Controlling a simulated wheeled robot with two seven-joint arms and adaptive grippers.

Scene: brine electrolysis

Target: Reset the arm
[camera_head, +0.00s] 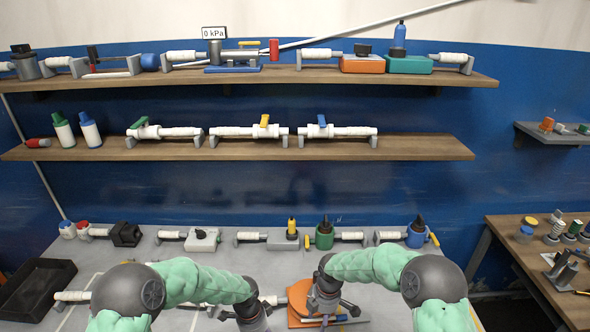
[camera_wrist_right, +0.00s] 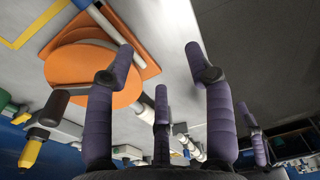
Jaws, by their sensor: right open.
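My right gripper (camera_head: 325,305) is over the front of the grey table, beside and partly over an orange device (camera_head: 300,291). In the right wrist view its purple-padded fingers (camera_wrist_right: 160,85) are spread apart with nothing between them. The orange device shows there as an orange plate with a round disc (camera_wrist_right: 92,78), beyond the fingers to the left. I cannot tell if a finger touches it. My left gripper (camera_head: 246,312) is low at the front of the table, its fingers spread, and no held object shows. Its fingertips are partly cut off by the frame's lower edge.
Several pipe and valve units line the back of the table (camera_head: 340,262). A black tray (camera_head: 38,285) is at the left. Two wooden shelves (camera_head: 240,148) with pipes and valves hang above. A wooden side table (camera_head: 520,255) with small parts stands at the right.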

